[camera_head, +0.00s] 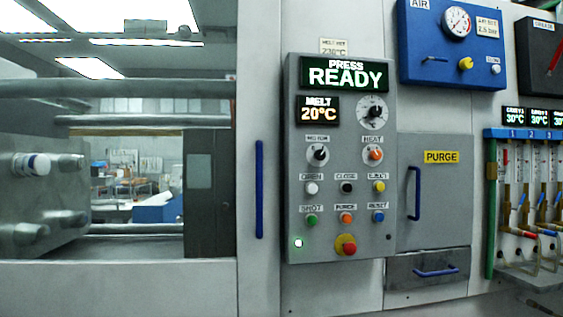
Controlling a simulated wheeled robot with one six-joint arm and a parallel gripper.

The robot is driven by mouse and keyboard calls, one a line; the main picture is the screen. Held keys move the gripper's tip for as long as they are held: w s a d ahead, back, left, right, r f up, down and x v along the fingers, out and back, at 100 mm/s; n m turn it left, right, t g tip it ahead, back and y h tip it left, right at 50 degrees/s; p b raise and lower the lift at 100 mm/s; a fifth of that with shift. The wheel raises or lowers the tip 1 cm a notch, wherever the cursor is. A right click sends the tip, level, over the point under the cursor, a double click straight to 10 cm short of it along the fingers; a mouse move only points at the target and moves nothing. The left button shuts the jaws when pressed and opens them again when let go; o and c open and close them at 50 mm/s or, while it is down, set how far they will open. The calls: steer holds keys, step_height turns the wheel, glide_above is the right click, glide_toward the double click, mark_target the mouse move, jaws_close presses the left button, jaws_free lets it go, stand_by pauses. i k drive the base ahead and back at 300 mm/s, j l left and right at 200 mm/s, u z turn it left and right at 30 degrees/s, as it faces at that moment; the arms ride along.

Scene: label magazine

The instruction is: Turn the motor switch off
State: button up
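The motor switch (318,154) is a black rotary knob on a pale round base, under a small label that reads MOTOR. It sits on the upper left part of the grey control panel (296,120). Its pointer seems tilted, but its exact setting is too small to tell. The heat switch (373,153), an orange rotary knob, is to its right. The display (345,74) at the panel's top reads PRESS READY. My gripper is not in view.
Below the switches are several coloured push buttons and a red emergency knob (346,246). A blue door handle (260,190) stands left of the panel. A purge door (440,215) with a blue handle is to the right. A blue air panel (425,65) is at upper right.

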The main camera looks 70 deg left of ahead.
mark_target(319, 155)
steer(key=u, duration=2)
